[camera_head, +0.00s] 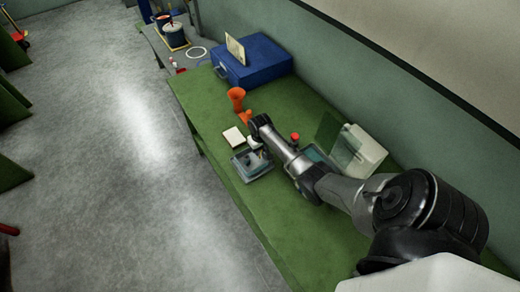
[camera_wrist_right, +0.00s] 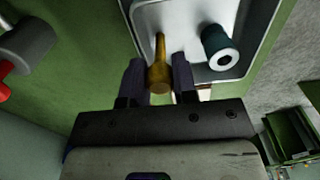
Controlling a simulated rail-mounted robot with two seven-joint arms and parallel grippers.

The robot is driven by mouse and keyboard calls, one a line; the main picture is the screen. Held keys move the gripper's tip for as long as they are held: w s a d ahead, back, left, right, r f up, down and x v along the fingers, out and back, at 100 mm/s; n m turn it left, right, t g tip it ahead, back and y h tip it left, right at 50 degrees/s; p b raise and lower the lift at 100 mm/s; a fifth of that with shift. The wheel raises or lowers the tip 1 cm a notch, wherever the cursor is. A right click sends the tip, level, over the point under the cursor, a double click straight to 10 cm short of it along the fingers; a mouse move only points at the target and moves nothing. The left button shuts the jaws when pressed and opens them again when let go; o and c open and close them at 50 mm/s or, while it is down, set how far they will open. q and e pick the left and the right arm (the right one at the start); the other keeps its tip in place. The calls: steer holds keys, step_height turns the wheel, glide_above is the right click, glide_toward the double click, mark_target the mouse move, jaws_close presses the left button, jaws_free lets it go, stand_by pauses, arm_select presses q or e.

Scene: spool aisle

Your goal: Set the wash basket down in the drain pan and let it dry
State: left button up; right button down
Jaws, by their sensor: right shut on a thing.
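The drain pan (camera_head: 245,179) is a shallow grey tray on the green bench in the head view. It also shows at the top of the right wrist view (camera_wrist_right: 187,14). My right gripper (camera_head: 256,150) is over the pan. In the right wrist view my right gripper (camera_wrist_right: 158,82) is shut on a brass-coloured upright handle (camera_wrist_right: 159,60), which I take for the wash basket's. The basket's body is mostly hidden, and I cannot tell whether it touches the pan. A dark teal cylinder with a pale end (camera_wrist_right: 219,45) shows beside the handle. My left gripper is out of view.
A cream block (camera_head: 234,137) lies beside the pan, and an orange funnel-like cup (camera_head: 237,97) stands beyond it. A blue case (camera_head: 255,62) is at the far end. A white machine (camera_head: 362,152) stands against the wall side. Bench front is fairly clear.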

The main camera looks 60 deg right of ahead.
steer(key=shift+f, duration=0.3)
steer(key=c, duration=0.9)
jaws_free()
